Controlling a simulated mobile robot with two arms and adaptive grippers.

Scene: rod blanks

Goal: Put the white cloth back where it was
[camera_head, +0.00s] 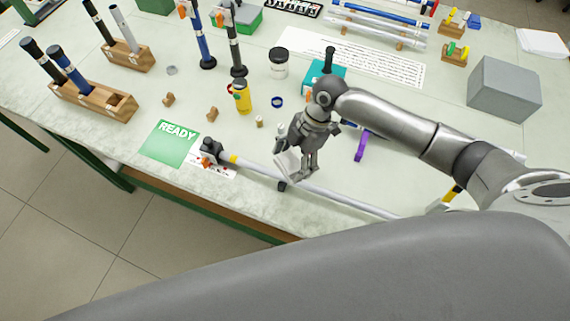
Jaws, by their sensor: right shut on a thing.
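My right gripper (302,172) reaches in from the right and points down over the front part of the table. It is shut on the white cloth (287,164), a small pale piece at its fingertips. The cloth is close to a long grey rod (340,197) lying along the front edge; I cannot tell whether they touch. The gripper hides part of the cloth. My left gripper is not in view.
A green READY card (169,143) lies left of the rod. A yellow bottle (242,97), a white jar (279,65) and a purple item (361,147) stand or lie nearby. Wooden holders (75,99) are at left, a grey box (502,88) at right.

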